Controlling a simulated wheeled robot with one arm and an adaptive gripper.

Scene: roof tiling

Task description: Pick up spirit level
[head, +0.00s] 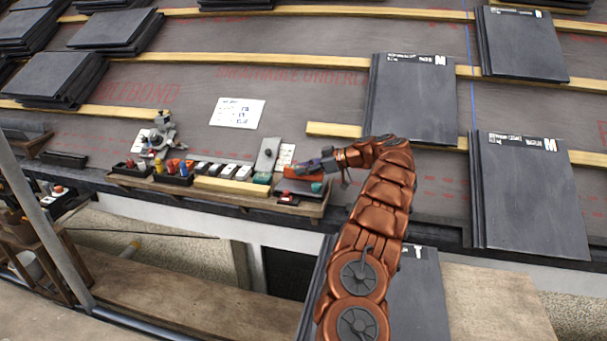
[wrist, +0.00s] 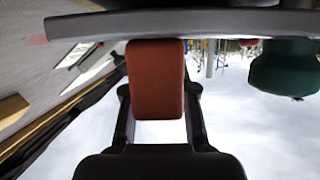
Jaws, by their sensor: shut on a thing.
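My gripper (head: 318,166) is at the right end of the tool tray on the roof's lower edge. In the wrist view my gripper (wrist: 157,95) has its two fingers on either side of an orange-red block-shaped body, which I take to be the spirit level (wrist: 155,70). It is shut on this body. In the head view the orange spirit level (head: 298,170) shows just left of the fingers, partly hidden by them. I see no vial or markings on it, and I cannot tell whether it still touches the tray.
The tool tray (head: 225,188) holds several small tools and boxes, with a grey upright piece (head: 266,154) left of my gripper. A dark green thing (wrist: 285,70) is close by. Slate stacks (head: 415,98) and wooden battens (head: 335,130) lie upslope. A paper sheet (head: 237,112) lies on the underlay.

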